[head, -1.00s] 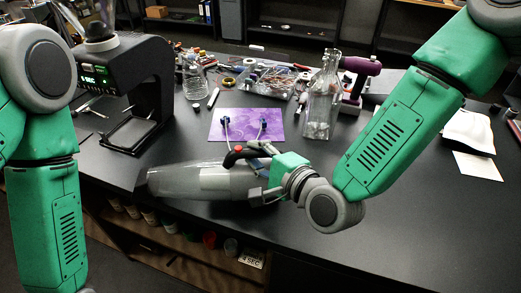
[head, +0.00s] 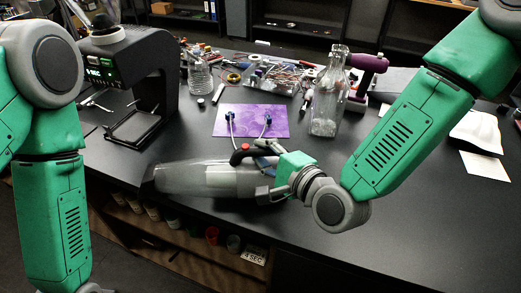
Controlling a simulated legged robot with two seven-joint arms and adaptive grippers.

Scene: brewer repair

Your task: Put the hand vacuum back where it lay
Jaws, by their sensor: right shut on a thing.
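The hand vacuum (head: 195,179) has a grey translucent body and a dark handle with a red button. It lies lengthwise near the front edge of the black table (head: 420,235), its wide nose pointing left. My right gripper (head: 262,172) is shut on its handle end. I cannot tell whether the vacuum touches the table or is slightly above it. My left arm hangs down at the left edge, and its gripper is outside the picture.
A purple mat (head: 250,121) with two blue-ended cables lies behind the vacuum. A black brewer (head: 130,85) stands at the left. A clear glass bottle (head: 328,100) and a purple tool (head: 366,75) stand behind right. The front right of the table is clear.

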